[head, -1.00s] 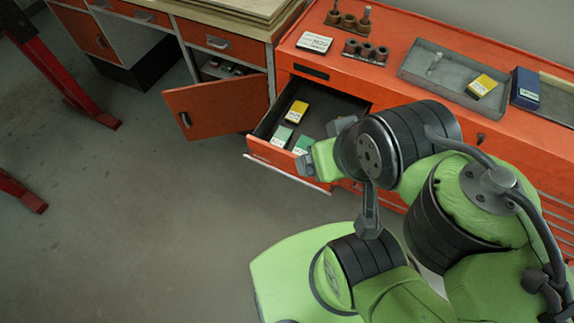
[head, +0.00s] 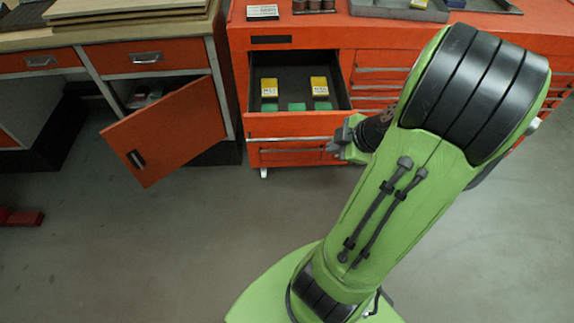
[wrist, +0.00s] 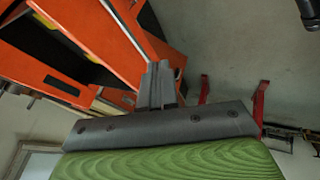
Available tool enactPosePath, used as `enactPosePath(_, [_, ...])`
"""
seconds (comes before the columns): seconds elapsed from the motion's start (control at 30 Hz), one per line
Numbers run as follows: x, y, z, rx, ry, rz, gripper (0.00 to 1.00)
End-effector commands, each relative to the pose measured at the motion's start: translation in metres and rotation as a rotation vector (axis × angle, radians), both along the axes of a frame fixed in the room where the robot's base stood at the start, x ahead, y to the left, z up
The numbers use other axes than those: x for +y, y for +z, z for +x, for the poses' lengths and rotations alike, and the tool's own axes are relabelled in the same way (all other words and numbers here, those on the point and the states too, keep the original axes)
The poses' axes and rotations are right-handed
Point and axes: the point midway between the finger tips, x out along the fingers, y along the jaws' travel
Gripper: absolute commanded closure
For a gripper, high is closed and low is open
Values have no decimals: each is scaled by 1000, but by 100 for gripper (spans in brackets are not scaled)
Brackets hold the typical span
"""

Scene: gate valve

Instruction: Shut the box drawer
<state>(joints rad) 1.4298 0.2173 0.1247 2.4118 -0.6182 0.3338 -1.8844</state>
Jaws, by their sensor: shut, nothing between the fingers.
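The box drawer (head: 292,124) is pulled out of the orange tool chest, in the head view's upper middle. Its dark inside holds yellow boxes (head: 319,86) and green boxes (head: 297,107). My gripper (head: 333,146) is at the drawer front's lower right corner, partly overlapping its edge in the picture. I cannot tell whether they touch. In the wrist view my gripper (wrist: 158,88) shows its fingers together and empty. Orange furniture lies beyond them there; which panel belongs to the drawer is unclear.
An orange cabinet door (head: 168,130) hangs open left of the drawer. The workbench (head: 125,38) stands at the left. More closed drawers (head: 380,75) are right of the open one. Grey floor (head: 190,230) is clear in front.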

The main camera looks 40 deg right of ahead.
Motion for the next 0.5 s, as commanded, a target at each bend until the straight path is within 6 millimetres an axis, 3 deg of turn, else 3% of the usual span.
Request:
enactPosePath(0.03, [-8, -10, -4, -19, 0, -8, 100])
enactPosePath(0.17, [-13, -15, -3, -37, 14, -25, 100])
enactPosePath(0.5, [-8, -69, 38, -34, 18, -22, 100])
